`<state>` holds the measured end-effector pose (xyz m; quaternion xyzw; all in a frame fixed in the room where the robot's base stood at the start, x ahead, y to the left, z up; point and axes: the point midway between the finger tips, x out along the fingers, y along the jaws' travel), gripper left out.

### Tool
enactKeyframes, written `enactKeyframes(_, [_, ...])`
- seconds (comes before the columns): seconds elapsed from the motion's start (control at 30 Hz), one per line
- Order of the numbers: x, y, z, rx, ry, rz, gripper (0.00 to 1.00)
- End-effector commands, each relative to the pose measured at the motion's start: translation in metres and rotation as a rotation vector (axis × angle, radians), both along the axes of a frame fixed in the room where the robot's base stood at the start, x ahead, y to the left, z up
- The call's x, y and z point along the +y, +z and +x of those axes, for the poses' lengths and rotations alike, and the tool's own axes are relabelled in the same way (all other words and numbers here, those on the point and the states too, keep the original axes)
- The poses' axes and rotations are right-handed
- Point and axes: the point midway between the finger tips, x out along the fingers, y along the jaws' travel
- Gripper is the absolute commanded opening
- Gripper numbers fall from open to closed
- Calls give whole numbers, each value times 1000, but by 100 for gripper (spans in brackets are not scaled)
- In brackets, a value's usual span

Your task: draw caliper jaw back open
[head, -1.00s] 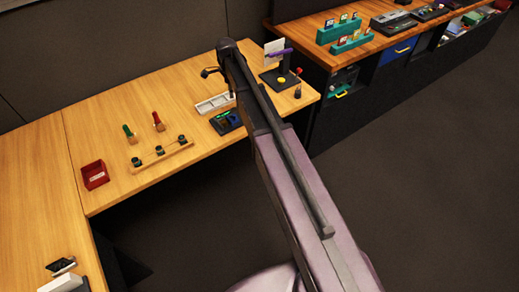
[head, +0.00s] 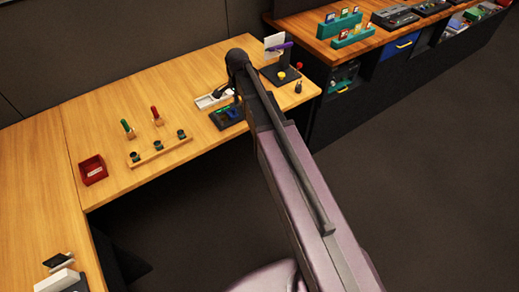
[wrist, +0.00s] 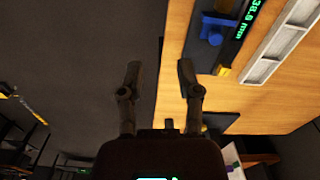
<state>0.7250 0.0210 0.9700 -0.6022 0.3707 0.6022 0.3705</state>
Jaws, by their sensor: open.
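The caliper panel (wrist: 230,45) is a dark base on the wooden table, with a blue jaw piece (wrist: 218,27) and a green readout (wrist: 246,18) that appears to read 38.6 mm. In the head view the panel (head: 229,117) sits near the table's front edge, partly hidden by my arm. My gripper (wrist: 158,70) is open and empty in the wrist view. Its right finger appears near the table edge, left of the blue piece and apart from it in the picture. In the head view my gripper is hard to make out behind my arm.
A white tray (wrist: 280,42) lies beside the panel. A dark stand with a yellow button (head: 282,75) is at the table's right end. A wooden rack (head: 160,153), green and red handled tools and a red bin (head: 93,171) are to the left.

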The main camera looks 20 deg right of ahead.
Motion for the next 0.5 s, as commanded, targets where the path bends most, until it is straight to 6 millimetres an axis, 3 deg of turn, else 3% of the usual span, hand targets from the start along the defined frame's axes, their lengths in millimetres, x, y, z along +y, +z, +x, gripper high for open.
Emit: enactKeyframes(0.5, [-8,-18,-61,0,338,0,45])
